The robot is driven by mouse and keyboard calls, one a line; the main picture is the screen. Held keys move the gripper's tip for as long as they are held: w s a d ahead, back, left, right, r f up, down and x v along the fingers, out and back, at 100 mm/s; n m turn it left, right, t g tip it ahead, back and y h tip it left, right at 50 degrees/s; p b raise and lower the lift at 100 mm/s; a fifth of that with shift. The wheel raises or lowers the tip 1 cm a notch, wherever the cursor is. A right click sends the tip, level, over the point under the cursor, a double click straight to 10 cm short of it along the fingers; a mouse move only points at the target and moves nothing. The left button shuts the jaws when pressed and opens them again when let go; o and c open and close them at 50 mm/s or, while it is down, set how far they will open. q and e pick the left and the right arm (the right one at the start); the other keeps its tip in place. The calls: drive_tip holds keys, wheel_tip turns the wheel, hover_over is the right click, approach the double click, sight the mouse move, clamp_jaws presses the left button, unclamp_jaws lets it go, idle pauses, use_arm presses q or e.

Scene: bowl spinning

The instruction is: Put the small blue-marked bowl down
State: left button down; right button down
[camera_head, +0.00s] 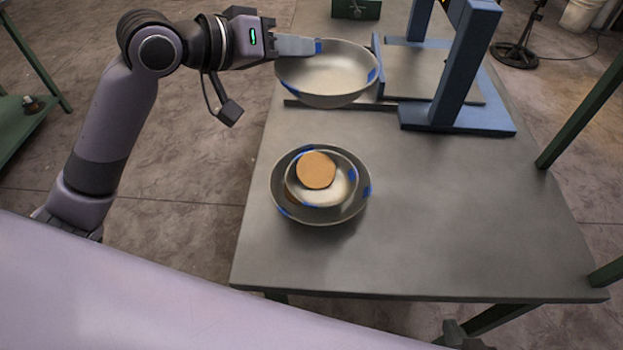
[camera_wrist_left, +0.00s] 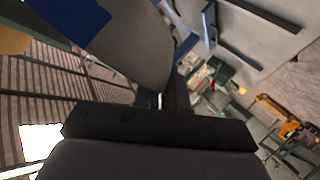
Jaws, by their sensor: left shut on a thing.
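A grey bowl with blue marks and a pale inside (camera_head: 328,72) is at the far left part of the table, beside the blue frame. My left gripper (camera_head: 318,46) is shut on its rim from the left. The bowl's grey wall and a blue mark fill the upper left of the left wrist view (camera_wrist_left: 135,45), at my left gripper (camera_wrist_left: 165,100). Whether the bowl touches anything below it is hard to tell. My right gripper is not in view.
A wide grey bowl with blue marks (camera_head: 330,215) stands on the grey table (camera_head: 450,235). A smaller bowl (camera_head: 338,190) sits inside it, with a round orange-tan piece (camera_head: 316,170) on top. A blue frame (camera_head: 462,75) stands at the back. The table's right front is clear.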

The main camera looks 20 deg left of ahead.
use_arm(q)
wheel_tip(320, 180, down, 16)
drive_tip(key=shift+a+r+b, duration=0.1)
drive_tip(key=shift+r+b, duration=0.05)
drive_tip(key=shift+b, duration=0.6)
drive_tip(key=shift+f, duration=2.2)
drive_tip(key=shift+b, duration=0.3)
drive_tip(key=shift+f, duration=0.3)
drive_tip(key=c, duration=1.2)
unclamp_jaws()
drive_tip(key=shift+r, duration=0.1)
